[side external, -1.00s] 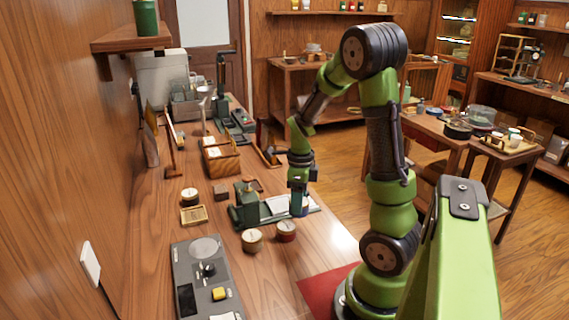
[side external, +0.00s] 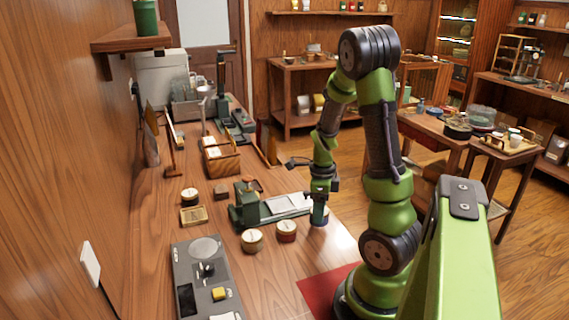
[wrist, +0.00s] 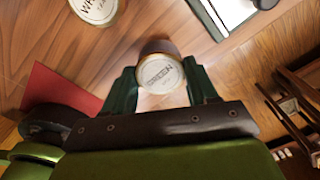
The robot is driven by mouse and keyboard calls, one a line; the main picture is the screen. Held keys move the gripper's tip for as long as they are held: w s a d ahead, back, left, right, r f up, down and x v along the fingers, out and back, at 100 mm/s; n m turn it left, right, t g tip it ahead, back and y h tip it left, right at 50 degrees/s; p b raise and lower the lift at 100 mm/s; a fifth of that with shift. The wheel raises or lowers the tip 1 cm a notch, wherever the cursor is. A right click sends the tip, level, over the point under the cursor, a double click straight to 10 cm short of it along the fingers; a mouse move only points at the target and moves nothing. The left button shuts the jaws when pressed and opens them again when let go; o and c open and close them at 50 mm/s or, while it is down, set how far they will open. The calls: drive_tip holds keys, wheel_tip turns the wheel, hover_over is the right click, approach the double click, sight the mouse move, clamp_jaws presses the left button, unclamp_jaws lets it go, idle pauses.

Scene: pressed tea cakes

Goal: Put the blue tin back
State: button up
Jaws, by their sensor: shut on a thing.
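My gripper (side external: 319,208) is near the right edge of the counter, to the right of the red tin. It is shut on a tin with a pale lid marked GREEN (wrist: 161,76). In the side view the small bit of this tin below the fingers looks bluish (side external: 320,221). In the wrist view the tin sits between my fingers (wrist: 160,88), lid facing the camera. I cannot tell whether its base touches the counter.
A red tin (side external: 286,232) and an olive tin (side external: 252,240) stand left of my gripper. A green press with a pale plate (side external: 288,204) lies behind them. A grey panel (side external: 203,280) is at front left. A red mat (side external: 322,290) lies near my base.

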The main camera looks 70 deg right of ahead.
drive_tip(key=shift+f, duration=1.2)
drive_tip(key=o, duration=1.1)
drive_tip(key=shift+f, duration=0.15)
drive_tip(key=shift+o, duration=0.2)
